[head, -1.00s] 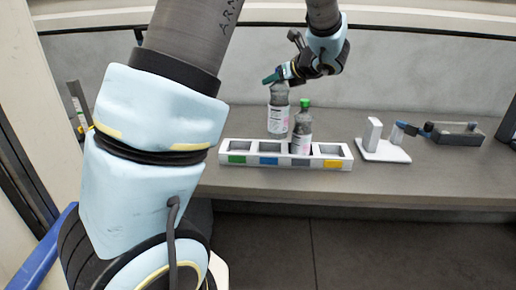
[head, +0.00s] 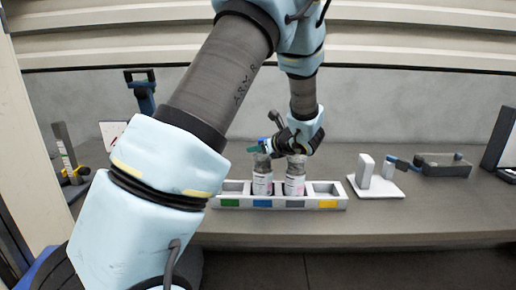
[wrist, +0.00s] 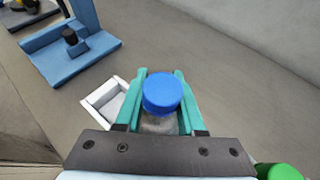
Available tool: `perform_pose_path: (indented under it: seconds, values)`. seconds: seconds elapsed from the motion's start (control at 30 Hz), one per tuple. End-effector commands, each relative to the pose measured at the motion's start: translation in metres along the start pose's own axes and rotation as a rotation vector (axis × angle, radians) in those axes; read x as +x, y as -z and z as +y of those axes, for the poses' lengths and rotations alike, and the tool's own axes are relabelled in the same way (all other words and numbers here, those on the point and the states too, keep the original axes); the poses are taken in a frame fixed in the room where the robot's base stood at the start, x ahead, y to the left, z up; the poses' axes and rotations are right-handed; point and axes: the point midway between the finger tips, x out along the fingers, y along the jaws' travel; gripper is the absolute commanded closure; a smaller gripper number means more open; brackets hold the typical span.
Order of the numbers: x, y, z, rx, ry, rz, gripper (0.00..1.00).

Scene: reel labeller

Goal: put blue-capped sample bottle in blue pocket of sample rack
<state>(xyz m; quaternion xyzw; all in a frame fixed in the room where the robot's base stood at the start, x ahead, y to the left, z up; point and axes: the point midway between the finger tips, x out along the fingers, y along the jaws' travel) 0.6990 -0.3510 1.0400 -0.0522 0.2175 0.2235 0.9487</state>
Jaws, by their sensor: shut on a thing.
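The white sample rack (head: 334,204) stands on the bench with green, blue, grey and yellow front labels. My gripper (head: 262,148) is shut on the blue-capped sample bottle (head: 263,184), near its cap. The bottle is upright at the blue-labelled pocket, its lower end hidden behind the rack's front wall; I cannot tell whether it touches the bottom. In the wrist view the blue cap (wrist: 161,93) sits between the teal fingers (wrist: 160,105). A green-capped bottle (head: 295,185) stands in the grey pocket; its green cap (wrist: 283,173) shows at the wrist view's lower right.
The green and yellow pockets look empty. A white stand (head: 378,186) and a dark grey tray (head: 446,166) are to the right of the rack. A blue fixture (wrist: 70,55) shows in the wrist view. The wall is behind the bench.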

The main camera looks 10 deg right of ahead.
Motion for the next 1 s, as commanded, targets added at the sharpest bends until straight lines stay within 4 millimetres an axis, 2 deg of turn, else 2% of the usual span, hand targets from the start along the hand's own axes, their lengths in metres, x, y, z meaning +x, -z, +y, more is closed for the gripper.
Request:
perform_pose_path:
  seconds: [0.4,0.43,0.5,0.7,1.0]
  values:
    - [0.0031,0.0060,-0.0004,-0.001,0.001,-0.002,1.00]
    - [0.0028,0.0062,-0.0002,0.000,0.001,0.000,0.60]
    - [0.0025,0.0056,-0.0002,0.000,0.001,0.000,0.52]
    - [0.0024,0.0055,-0.0002,0.000,0.001,0.000,0.32]
    - [0.0007,0.0019,-0.0002,0.000,0.001,0.000,0.32]
